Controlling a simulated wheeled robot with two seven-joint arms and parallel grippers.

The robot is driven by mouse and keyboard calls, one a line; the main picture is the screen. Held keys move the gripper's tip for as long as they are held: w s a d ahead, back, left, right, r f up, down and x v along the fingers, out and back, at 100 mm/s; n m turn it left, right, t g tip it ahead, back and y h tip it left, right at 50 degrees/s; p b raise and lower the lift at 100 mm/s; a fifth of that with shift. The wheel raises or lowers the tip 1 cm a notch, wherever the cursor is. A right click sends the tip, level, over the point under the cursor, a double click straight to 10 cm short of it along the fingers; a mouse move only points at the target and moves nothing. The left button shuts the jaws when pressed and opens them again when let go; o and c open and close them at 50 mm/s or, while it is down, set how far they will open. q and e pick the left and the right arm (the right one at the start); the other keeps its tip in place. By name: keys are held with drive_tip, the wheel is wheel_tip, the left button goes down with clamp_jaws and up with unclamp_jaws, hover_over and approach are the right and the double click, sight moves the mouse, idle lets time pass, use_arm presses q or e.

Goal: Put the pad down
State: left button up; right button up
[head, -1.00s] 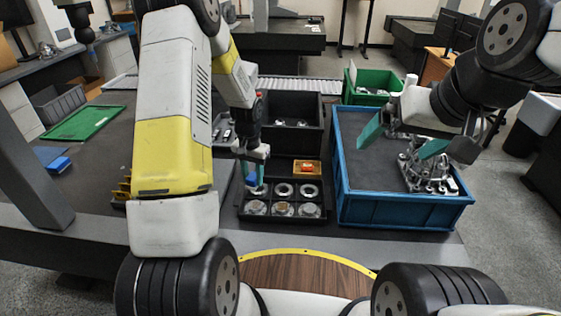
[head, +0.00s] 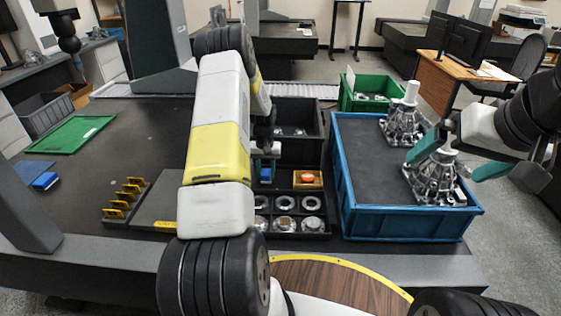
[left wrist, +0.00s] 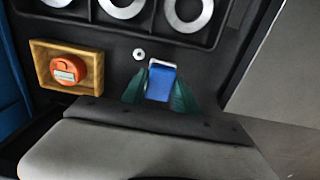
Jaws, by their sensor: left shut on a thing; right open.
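My left gripper (left wrist: 160,92) is shut on a blue pad (left wrist: 161,80), its teal fingers on either side. In the head view the pad (head: 266,174) shows as a small blue patch beside the orange round part, beyond the rings. In the left wrist view a dark surface and a small washer (left wrist: 139,54) lie close by; I cannot tell whether the pad touches that surface.
A black tray (head: 328,206) holds metal rings and round parts. The orange part sits in a wooden box (left wrist: 38,62). A blue crate (head: 400,226) holds the castings. A black bin (head: 318,135) and green bin (head: 345,100) stand behind. A yellow-slotted rack (head: 140,208) is left.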

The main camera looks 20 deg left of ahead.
sight(265, 174)
use_arm(q)
drive_tip(key=w, duration=0.1)
drive_tip(key=w+a, duration=0.1)
drive_tip(key=w, duration=0.1)
drive_tip(key=shift+a+f, duration=0.15)
drive_tip(key=shift+a, duration=0.1)
drive_tip(key=shift+w+f, duration=0.1)
drive_tip(key=shift+f, duration=1.65)
drive_tip(key=shift+f, duration=0.1)
drive_tip(key=o, duration=1.2)
